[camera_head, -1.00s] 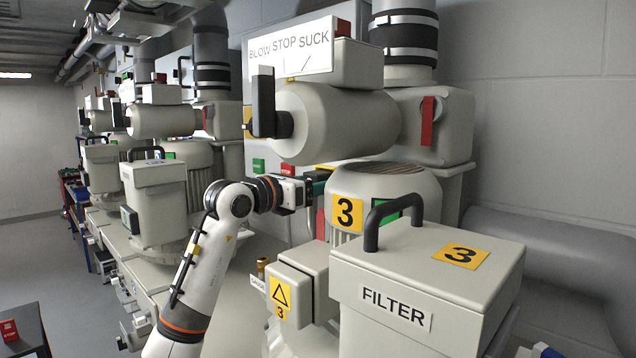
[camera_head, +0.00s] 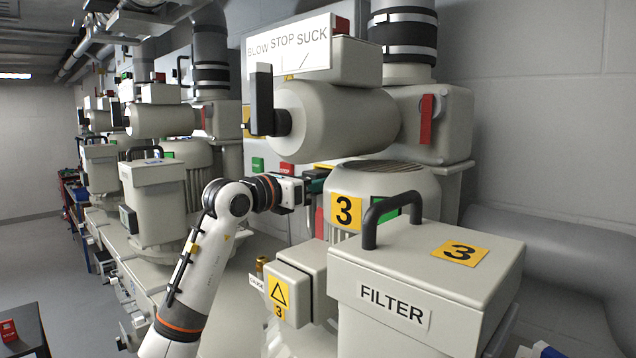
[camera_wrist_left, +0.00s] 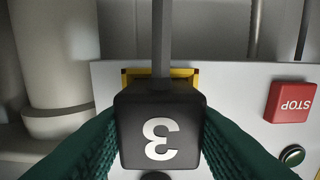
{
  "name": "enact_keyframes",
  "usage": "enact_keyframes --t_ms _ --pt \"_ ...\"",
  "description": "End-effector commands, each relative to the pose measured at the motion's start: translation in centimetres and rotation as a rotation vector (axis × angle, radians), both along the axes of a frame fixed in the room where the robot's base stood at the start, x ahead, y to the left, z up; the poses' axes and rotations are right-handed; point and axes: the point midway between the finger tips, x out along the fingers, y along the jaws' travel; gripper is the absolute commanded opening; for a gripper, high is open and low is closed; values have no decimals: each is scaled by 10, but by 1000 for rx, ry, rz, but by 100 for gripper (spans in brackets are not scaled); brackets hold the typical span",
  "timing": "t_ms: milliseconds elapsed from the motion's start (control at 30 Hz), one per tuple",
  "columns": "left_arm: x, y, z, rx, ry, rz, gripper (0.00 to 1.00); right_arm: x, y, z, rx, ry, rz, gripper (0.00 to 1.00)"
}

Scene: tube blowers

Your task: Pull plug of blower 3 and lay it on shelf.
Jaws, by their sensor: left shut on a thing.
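The black plug (camera_wrist_left: 158,135) with a white 3, upside down in the left wrist view, sits between the green finger pads of my left gripper (camera_wrist_left: 158,145). The gripper is shut on it. A grey cable or bar runs up from the plug in that picture. A yellow-framed socket (camera_wrist_left: 181,73) shows just behind the plug; I cannot tell whether the plug is still seated in it. My right gripper is not in view.
The filter box (camera_head: 430,270) with its black handle (camera_head: 385,215) stands in front at the right. A small box with a warning triangle (camera_head: 290,290) is beside it. A red STOP button (camera_wrist_left: 290,102) is near the plug. A dark table (camera_head: 25,330) is at lower left.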

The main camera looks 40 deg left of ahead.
Motion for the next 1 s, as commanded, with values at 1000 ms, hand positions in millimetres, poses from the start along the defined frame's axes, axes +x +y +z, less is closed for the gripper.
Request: enact_keyframes --t_ms 1000 --pt "-39 4 -2 0 1 0 7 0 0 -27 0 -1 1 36"
